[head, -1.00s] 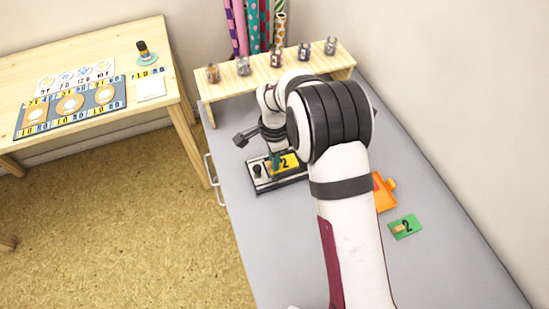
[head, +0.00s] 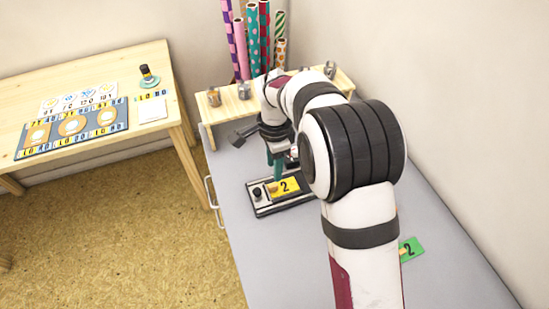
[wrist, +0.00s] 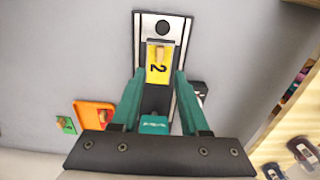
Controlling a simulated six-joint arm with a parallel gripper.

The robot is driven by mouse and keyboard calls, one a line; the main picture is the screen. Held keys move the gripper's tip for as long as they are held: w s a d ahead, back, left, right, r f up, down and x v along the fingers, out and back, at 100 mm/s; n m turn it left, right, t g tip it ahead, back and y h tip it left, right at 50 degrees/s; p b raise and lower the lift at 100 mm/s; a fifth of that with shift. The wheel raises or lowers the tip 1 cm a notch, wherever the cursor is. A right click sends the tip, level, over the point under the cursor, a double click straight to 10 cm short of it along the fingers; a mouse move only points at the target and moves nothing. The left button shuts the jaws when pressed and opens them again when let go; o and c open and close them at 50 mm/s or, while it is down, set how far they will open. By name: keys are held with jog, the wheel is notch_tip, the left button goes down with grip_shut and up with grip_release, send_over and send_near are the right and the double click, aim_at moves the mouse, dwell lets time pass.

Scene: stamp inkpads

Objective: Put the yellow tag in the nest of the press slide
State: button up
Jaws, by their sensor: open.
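The yellow tag (head: 287,187), marked with a black 2 and bearing a small wooden grip, lies on the slide of the dark press (head: 263,208). In the wrist view the tag (wrist: 158,68) lies lengthwise between the press's pale side rails (wrist: 179,40), beside a round black knob (wrist: 162,27). It looks flat in the nest, but the nest's edges are too small to judge the fit. My gripper (wrist: 160,73) is open, its teal fingers spread either side of the tag in the picture. It holds nothing and appears above the slide.
A green tag (head: 411,249) lies on the grey bench to the right, partly behind my arm. An orange tray (wrist: 95,112) shows in the wrist view near the green tag. A wooden shelf (head: 232,103) with small jars stands behind the press.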

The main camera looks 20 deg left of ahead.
jog(key=s+d+r, duration=0.4)
jog(key=d+r, duration=0.7)
jog(key=d, duration=0.2)
jog(key=s+d+n+y, duration=0.1)
jog(key=s+d, duration=0.5)
jog(key=s, duration=0.3)
jog(key=s+d+n, duration=0.2)
jog(key=s+d, duration=0.4)
jog(key=s, duration=0.4)
jog(key=shift+s+d+y, duration=0.15)
jog(key=shift+s+y, duration=0.15)
jog(key=shift+y, duration=0.1)
